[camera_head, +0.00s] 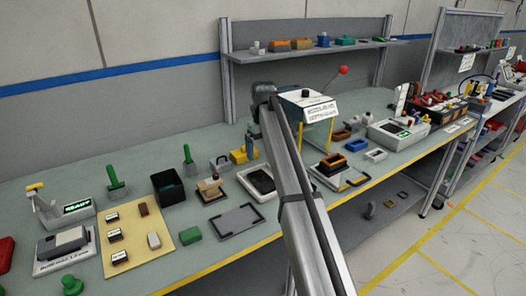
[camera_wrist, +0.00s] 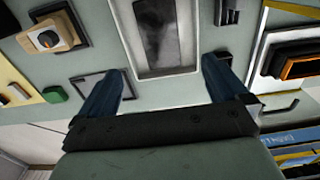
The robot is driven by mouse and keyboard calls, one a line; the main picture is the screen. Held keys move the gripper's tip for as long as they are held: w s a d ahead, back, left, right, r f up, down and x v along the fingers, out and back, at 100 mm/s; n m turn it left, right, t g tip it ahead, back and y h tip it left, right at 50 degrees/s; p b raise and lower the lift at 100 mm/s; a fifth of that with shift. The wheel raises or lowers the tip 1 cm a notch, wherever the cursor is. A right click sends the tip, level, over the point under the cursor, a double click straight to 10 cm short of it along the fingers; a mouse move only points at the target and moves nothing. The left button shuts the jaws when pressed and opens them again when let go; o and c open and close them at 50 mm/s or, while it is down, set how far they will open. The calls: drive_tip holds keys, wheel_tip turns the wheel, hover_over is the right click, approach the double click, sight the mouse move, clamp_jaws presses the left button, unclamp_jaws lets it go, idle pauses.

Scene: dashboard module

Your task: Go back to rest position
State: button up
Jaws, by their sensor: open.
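My gripper (camera_wrist: 165,72) shows in the wrist view as two dark blue fingers spread wide apart, with nothing between them. A pale tray with a dark panel (camera_wrist: 157,38) lies beyond the fingertips, apart from them. In the head view my arm rises from the bottom and bends at a dark joint above the bench. The fingers are hidden or too small to make out there. The same tray (camera_head: 257,183) lies on the bench just left of my arm.
The green-grey bench (camera_head: 340,212) carries many parts. Near my arm stand a white-topped box (camera_head: 307,104) with a red ball on a stick, an orange-framed part (camera_head: 341,163), a black bin (camera_head: 169,187) and a grey frame (camera_head: 237,220). A shelf (camera_head: 300,55) runs behind.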

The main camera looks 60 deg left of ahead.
drive_tip(key=shift+d, duration=0.1)
idle(0.3)
